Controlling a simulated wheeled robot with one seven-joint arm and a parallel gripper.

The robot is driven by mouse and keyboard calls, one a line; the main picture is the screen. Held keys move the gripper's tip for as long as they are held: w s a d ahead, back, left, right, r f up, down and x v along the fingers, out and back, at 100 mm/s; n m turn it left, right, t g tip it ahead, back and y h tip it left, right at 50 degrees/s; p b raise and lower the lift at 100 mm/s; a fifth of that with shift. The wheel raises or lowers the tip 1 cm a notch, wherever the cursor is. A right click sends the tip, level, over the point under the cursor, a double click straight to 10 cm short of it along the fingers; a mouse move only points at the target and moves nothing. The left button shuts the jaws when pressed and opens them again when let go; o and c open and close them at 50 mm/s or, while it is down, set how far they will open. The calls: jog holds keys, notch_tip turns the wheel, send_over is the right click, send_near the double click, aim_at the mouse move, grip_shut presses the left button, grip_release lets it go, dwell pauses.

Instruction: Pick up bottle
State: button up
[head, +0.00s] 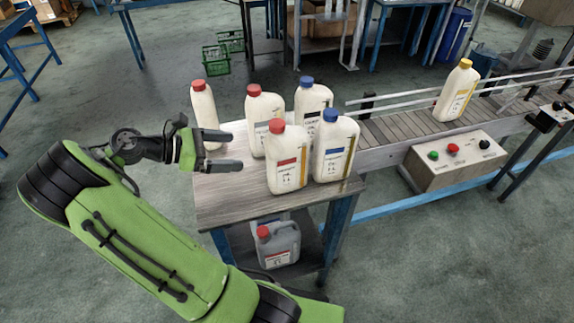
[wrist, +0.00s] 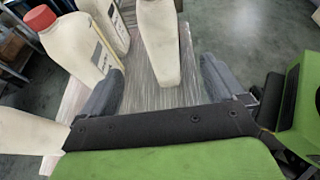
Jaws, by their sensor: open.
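Several cream bottles stand upright on a small wooden-topped table (head: 225,190). The far-left bottle (head: 203,108) has a red cap. My gripper (head: 235,151) is open at the table's left side, low beside this bottle, with one finger crossing in front of its lower part. In the wrist view a cream bottle (wrist: 160,45) shows between the spread fingers of my gripper (wrist: 163,70), its cap out of frame. I see no clear grip on it. Other bottles are red-capped (head: 286,160), (head: 264,122) and blue-capped (head: 335,150), (head: 314,100).
A yellow-capped bottle (head: 456,92) stands on the conveyor (head: 415,124) at right. A control box (head: 455,160) sits below it. A grey jug (head: 278,244) is on the table's lower shelf. In the wrist view, a red-capped bottle (wrist: 72,42) is close by the left finger.

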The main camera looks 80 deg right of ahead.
aim_at(282, 153)
jog(key=b+x, duration=0.5)
jog(key=x, duration=1)
jog(key=shift+a, duration=0.1)
jog(key=shift+r, duration=0.1)
grip_shut()
